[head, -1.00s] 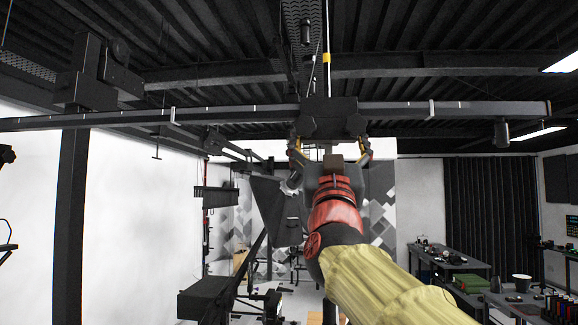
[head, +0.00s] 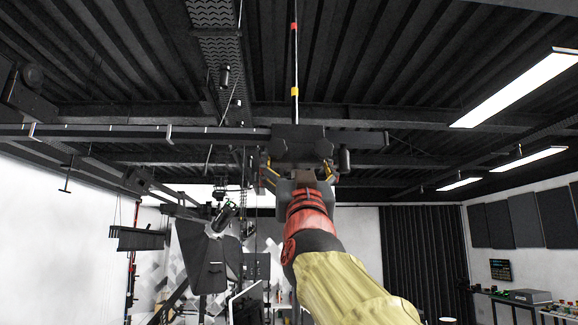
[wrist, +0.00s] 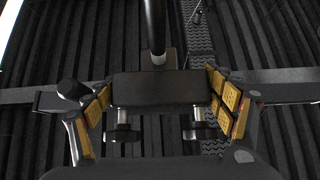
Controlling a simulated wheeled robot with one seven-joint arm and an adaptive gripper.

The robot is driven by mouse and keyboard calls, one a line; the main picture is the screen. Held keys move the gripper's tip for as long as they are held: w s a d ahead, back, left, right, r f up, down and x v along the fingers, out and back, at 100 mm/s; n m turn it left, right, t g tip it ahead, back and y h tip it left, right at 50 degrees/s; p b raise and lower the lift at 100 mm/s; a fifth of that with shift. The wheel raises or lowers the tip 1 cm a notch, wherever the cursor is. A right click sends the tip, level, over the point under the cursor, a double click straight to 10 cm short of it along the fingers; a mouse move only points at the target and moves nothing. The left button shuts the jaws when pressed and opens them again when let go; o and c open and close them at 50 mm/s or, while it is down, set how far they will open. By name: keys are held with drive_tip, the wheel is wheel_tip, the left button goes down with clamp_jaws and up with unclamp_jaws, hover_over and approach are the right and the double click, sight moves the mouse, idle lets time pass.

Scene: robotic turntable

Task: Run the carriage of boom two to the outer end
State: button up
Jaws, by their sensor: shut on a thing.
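The boom (head: 215,134) is a dark horizontal beam with white marks, running from the left edge to a free end at right. The carriage (head: 300,138) is a dark block on it, a short way left of that free end. A rod with red and yellow bands rises from the carriage. My gripper (head: 298,172) is below the beam. In the wrist view, the yellow-padded fingers of my gripper (wrist: 160,88) are closed on both sides of the carriage block (wrist: 150,91), which has two knobs underneath. No boom number is legible.
A dark cylinder (head: 345,160) hangs by the boom's right end. A post head (head: 30,90) stands at far left. A softbox-like lamp (head: 205,258) and hanging gear are at lower left. A bench (head: 510,300) is at lower right. Space right of the boom end looks open.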

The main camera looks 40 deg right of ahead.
idle(0.3)
drive_tip(key=o, duration=1.6)
drive_tip(key=shift+o, duration=0.3)
drive_tip(key=shift+f, duration=0.1)
drive_tip(key=v, duration=1.1)
drive_tip(key=shift+s+a+f, duration=0.2)
drive_tip(key=shift+s+f, duration=0.05)
drive_tip(key=shift+f, duration=0.05)
